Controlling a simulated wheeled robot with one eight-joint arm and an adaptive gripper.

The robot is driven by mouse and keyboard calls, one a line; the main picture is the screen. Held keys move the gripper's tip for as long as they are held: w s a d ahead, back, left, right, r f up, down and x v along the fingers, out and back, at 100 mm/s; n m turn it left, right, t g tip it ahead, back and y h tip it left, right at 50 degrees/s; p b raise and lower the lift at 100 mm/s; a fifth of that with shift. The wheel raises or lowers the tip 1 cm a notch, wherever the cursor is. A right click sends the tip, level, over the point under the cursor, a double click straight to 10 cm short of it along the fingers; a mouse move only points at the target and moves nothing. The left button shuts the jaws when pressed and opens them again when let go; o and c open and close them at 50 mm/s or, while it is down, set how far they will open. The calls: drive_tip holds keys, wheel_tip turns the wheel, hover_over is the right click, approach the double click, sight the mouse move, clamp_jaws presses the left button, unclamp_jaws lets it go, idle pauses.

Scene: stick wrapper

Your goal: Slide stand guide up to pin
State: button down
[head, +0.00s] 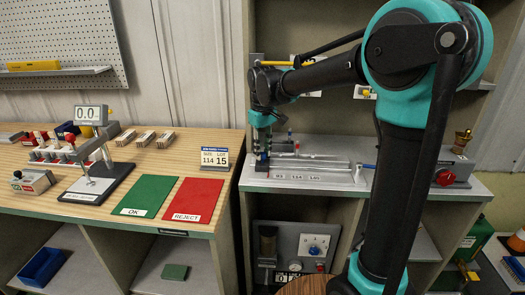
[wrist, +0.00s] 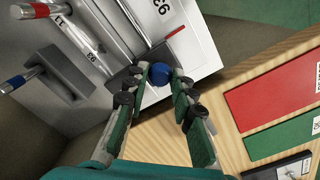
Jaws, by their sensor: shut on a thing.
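My gripper (wrist: 163,80) has its two green fingers on either side of a round blue knob (wrist: 160,84) and is shut on it. The knob sits by a dark block (wrist: 124,79) on the metal bed (wrist: 188,60), at the bed's corner. This seems to be the stand guide; the fingers hide part of it. In the head view my gripper (head: 262,158) is low over the left end of the metal bed (head: 320,177), which carries printed size numbers.
The wooden bench (head: 130,218) with a green OK mat (head: 147,195) and a red REJECT mat (head: 193,200) stands left of the bed, across a gap.

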drive_tip(key=d, duration=0.9)
drive_tip(key=shift+s, duration=0.15)
drive_tip(key=c, duration=1.3)
unclamp_jaws()
drive_tip(key=shift+o, duration=0.2)
drive_tip(key=shift+r, duration=0.1)
wheel_tip(320, 180, up, 12)
